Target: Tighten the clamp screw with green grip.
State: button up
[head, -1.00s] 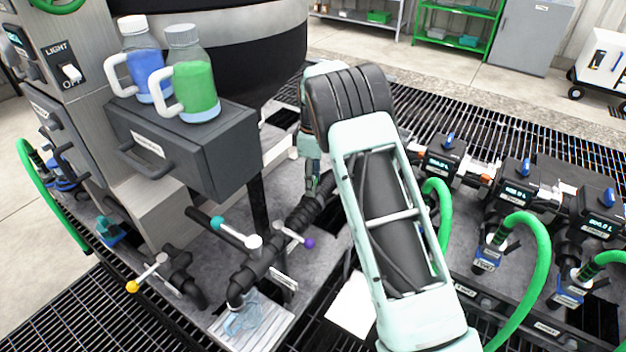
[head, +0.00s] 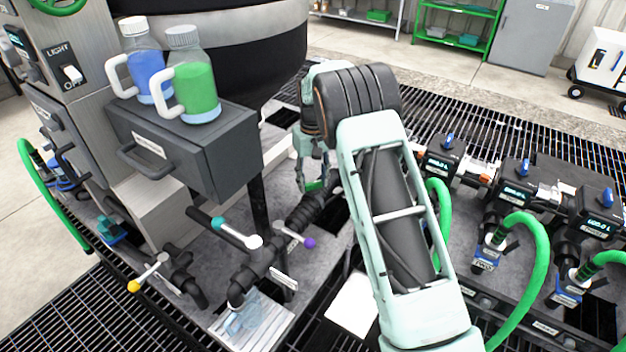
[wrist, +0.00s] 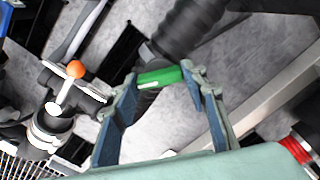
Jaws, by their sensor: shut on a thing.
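The clamp screw's green grip (wrist: 160,77) shows in the wrist view as a short green bar with a pale mark, in front of a black ribbed hose. My gripper (wrist: 162,74) has one fingertip at each end of the grip and is shut on it. In the head view the green grip (head: 315,186) is small, low between the fingertips of my gripper (head: 313,187), beside the black pipe. The screw's shaft and the clamp are mostly hidden.
A black pipe manifold carries a teal-tipped lever (head: 236,233), a purple-knobbed handle (head: 294,236) and a yellow-knobbed handle (head: 148,273). Blue (head: 147,60) and green (head: 195,85) bottles stand on a grey box to the left. Metering units with green hoses (head: 528,250) stand right.

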aim_at(313, 183)
jog(key=m, duration=0.5)
jog(key=shift+m, duration=0.3)
jog(key=m, duration=0.5)
jog(key=shift+p, duration=0.3)
jog(key=shift+m, duration=0.4)
jog(key=o, duration=1.2)
jog(key=shift+c, duration=0.2)
notch_tip(313, 183, up, 12)
